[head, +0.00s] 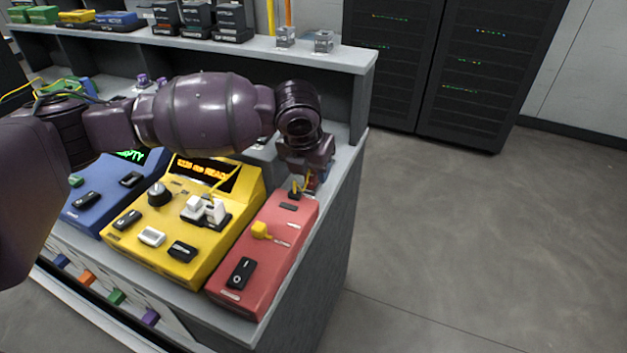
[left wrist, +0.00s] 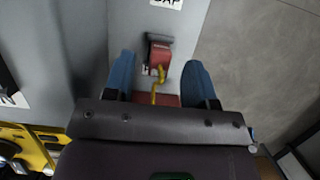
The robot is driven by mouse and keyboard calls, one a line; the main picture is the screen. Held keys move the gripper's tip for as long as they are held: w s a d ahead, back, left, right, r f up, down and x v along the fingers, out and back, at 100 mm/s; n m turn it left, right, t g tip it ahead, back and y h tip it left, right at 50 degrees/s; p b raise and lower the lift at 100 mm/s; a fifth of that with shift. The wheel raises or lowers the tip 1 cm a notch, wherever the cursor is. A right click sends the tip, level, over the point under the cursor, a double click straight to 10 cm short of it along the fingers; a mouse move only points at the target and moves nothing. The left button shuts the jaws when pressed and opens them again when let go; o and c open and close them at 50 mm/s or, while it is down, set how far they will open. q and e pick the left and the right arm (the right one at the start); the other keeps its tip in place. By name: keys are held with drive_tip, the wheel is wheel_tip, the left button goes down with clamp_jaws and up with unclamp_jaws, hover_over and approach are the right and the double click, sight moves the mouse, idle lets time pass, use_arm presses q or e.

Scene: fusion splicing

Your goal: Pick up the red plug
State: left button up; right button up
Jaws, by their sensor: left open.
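The red plug (left wrist: 159,54) shows in the left wrist view, against a dark holder on the grey bench top, with a yellow cable (left wrist: 157,90) running from it toward the red unit. My left gripper (left wrist: 160,75) is open, its two blue fingers on either side of the plug with a gap on each side. In the head view my left gripper (head: 312,180) points down behind the far end of the red unit (head: 262,275). There the gripper mostly hides the plug. My right gripper is in neither view.
The yellow splicer unit (head: 152,262) stands left of the red unit, and a blue unit (head: 98,208) stands farther left. A raised shelf (head: 350,62) with boxes and small grey blocks runs behind. Open floor (head: 470,230) lies right of the bench.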

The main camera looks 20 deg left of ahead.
sight(311, 172)
use_arm(q)
drive_tip(key=shift+x, duration=1.1)
drive_tip(key=shift+f, duration=0.15)
drive_tip(key=shift+r, duration=0.25)
clamp_jaws()
wheel_tip(311, 172, up, 20)
drive_tip(key=p, duration=0.4)
drive_tip(key=shift+p, duration=0.35)
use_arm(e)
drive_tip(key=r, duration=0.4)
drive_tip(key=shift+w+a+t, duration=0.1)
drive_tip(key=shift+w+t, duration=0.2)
